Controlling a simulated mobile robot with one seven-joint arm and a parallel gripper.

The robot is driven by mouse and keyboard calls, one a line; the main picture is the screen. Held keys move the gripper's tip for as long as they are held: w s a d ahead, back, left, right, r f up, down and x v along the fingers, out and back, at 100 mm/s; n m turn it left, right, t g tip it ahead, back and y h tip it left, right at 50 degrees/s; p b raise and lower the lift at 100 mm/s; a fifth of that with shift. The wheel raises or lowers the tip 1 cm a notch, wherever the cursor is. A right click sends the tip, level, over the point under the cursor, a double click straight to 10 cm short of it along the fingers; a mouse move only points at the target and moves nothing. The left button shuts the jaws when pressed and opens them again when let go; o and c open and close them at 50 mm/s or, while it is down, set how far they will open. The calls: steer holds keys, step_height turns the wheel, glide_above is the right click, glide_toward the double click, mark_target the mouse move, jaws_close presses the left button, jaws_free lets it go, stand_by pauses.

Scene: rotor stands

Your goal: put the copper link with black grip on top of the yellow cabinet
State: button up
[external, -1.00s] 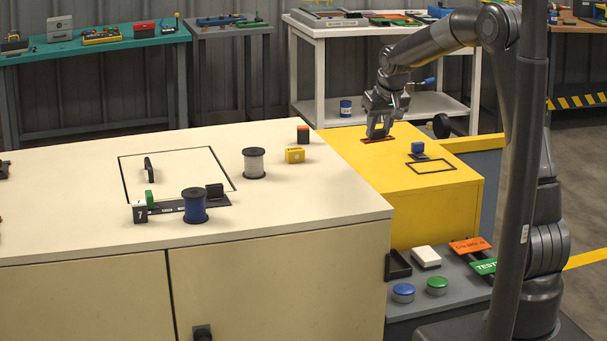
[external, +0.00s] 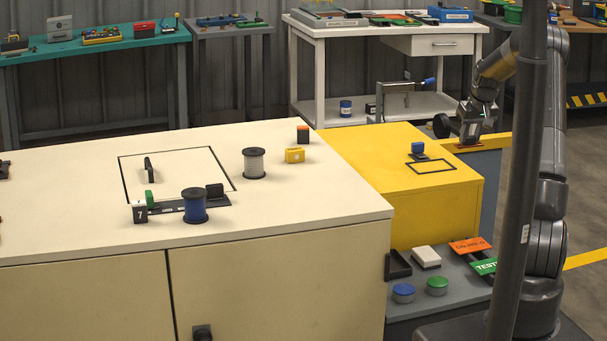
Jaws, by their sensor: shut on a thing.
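My gripper (external: 469,138) is at the right, past the back right side of the yellow cabinet (external: 375,155). It is shut on the copper link (external: 468,148), a small flat reddish-brown piece seen below the fingertips. The link's black grip is hidden between the fingers. The link appears in front of or above the yellow rail beside the cabinet; I cannot tell its height or whether it touches anything. The cabinet top carries a small blue-topped piece (external: 418,149) and a black rectangular outline (external: 431,166).
A grey shelf (external: 455,283) with blue and green buttons is in front. The left part of the yellow top is clear.

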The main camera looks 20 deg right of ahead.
steer(key=w+a+f, duration=0.4)
steer(key=a, duration=0.1)
steer(key=w+a+f, duration=0.2)
steer(key=w+a, duration=0.1)
steer(key=shift+a+f, duration=0.1)
steer(key=shift+f, duration=2.2)
steer(key=shift+f, duration=0.2)
steer(key=o, duration=1)
steer(key=shift+r, duration=0.1)
